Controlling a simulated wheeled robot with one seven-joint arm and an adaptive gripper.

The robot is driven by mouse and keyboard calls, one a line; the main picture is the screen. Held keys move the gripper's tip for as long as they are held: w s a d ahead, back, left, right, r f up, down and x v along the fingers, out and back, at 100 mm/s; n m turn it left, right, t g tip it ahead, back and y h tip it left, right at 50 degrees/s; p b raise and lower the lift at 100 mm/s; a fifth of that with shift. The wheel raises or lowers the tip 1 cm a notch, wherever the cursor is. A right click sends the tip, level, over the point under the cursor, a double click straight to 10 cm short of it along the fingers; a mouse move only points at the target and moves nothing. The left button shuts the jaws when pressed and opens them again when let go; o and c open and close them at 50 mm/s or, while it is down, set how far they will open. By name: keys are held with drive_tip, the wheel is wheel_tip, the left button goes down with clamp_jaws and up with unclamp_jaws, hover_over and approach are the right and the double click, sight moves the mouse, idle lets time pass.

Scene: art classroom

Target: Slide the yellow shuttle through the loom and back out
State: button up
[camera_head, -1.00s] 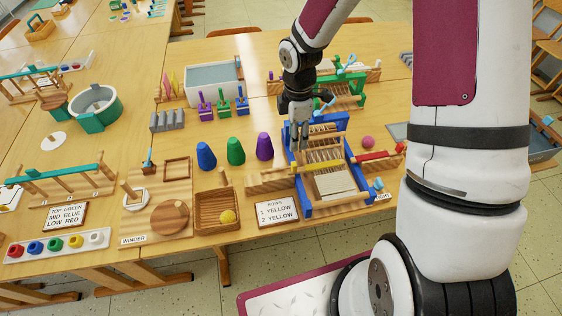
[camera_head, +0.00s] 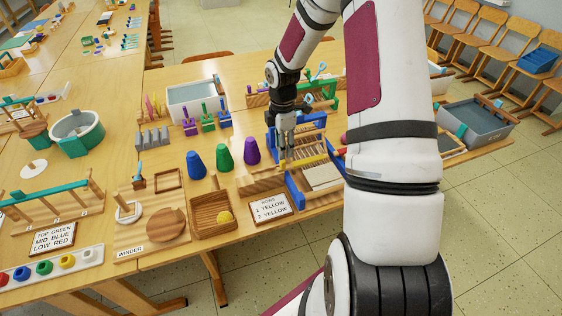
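The blue-framed loom (camera_head: 294,188) stands near the table's front edge, with pale threads and a cloth panel inside; my arm hides its right side. A narrow yellow piece that looks like the yellow shuttle (camera_head: 306,162) lies across the loom, its left end near the loom's left side. My gripper (camera_head: 285,157) points down over the left part of the loom, its fingertips at or just above that yellow end. The fingers look close together, but they are too small to tell whether they grip it.
A sign (camera_head: 270,208) reads "ROWS 1 YELLOW 2 YELLOW". Blue (camera_head: 196,165), green (camera_head: 224,156) and purple (camera_head: 251,151) cones stand left of the loom. A green-framed stand (camera_head: 322,92) is behind.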

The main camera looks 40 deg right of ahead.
sight(282, 161)
wheel_tip(282, 161, down, 7)
drive_tip(key=shift+d+r, duration=0.1)
idle(0.3)
clamp_jaws()
